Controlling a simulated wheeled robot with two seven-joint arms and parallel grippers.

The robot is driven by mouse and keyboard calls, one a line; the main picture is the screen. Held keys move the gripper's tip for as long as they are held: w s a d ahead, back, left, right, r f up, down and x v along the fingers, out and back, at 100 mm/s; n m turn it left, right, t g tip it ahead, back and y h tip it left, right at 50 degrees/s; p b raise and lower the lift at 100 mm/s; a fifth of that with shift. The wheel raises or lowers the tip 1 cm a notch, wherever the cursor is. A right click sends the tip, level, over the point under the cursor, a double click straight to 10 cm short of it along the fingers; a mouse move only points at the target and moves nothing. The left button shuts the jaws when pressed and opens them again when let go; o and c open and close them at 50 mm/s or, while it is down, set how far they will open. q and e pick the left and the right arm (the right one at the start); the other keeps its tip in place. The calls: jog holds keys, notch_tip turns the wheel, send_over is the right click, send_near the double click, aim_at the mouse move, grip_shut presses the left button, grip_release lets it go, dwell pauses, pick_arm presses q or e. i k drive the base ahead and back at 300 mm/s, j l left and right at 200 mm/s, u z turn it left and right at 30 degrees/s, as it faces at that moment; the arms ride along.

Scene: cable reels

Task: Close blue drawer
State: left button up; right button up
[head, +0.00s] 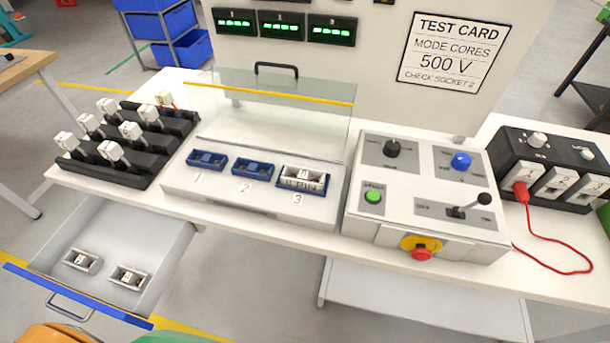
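The blue drawer (148,282) is at the lower left under the bench and stands pulled out. Its front is a blue strip (110,311) with a metal bar handle (68,304). Inside lie two small grey socket pieces, one at the left (82,260) and one at the right (128,277). The drawer's far end goes under the bench top. Neither of my grippers shows in the head view.
The white bench (330,252) carries a black rack (140,143) of white plugs, a socket box (262,202) with a raised clear cover, a control box (420,215) and a black box (555,165) with a red cable. Orange and green shapes edge the bottom left.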

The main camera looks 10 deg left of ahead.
aim_at(154, 244)
jog(key=u, duration=0.5)
jog(key=j+u, duration=0.15)
jog(key=u, duration=0.8)
jog(key=j+u, duration=0.15)
jog(key=u, duration=0.85)
